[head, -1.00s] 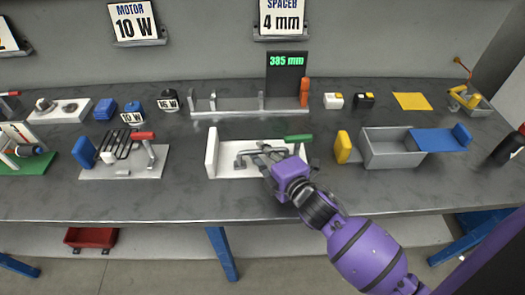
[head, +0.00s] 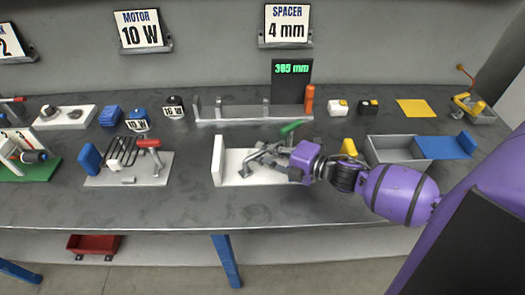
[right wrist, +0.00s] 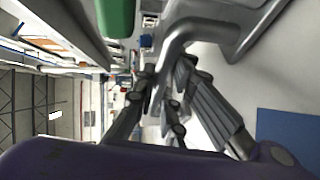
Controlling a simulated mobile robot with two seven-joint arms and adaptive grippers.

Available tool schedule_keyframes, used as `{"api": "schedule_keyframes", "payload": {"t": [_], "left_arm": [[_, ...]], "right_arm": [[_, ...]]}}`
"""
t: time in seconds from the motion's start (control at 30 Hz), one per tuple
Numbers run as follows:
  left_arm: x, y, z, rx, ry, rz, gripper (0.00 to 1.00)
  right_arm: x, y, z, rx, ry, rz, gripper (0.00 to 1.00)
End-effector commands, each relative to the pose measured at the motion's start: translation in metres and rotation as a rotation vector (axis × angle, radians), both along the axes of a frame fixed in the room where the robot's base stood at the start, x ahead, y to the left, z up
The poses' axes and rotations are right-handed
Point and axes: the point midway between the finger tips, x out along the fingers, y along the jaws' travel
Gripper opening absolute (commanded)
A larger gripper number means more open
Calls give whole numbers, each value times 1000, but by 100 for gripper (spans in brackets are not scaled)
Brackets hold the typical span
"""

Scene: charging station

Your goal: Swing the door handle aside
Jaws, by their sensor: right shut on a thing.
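The grey door handle (head: 252,165) sits on a white bracket (head: 218,160) in the middle of the bench, slanting up to the right. A green grip (head: 292,127) sticks up at a tilt just behind it. My right gripper (head: 281,151) reaches in from the right and is shut on the handle; its body hides the bracket's right end. In the right wrist view the bent grey handle bar (right wrist: 185,32) runs down between the fingers (right wrist: 165,95), with the green grip (right wrist: 115,15) at upper left. My left gripper is not in view.
A board with a red-handled clamp (head: 150,160) lies to the left. A metal rail (head: 235,113) and a display reading 385 mm (head: 291,85) stand behind. A yellow piece (head: 348,147) and a grey open box (head: 395,143) are close behind my right arm. The bench front is clear.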

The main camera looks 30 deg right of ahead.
Motion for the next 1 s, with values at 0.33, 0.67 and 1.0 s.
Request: {"api": "schedule_keyframes", "payload": {"t": [0.33, 0.67, 1.0], "left_arm": [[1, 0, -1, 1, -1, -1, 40], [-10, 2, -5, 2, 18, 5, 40], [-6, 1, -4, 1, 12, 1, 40]], "right_arm": [[0, -1, -1, 2, 2, 0, 0], [0, 0, 0, 0, 1, 0, 31], [-18, -11, 2, -1, 3, -1, 31]]}}
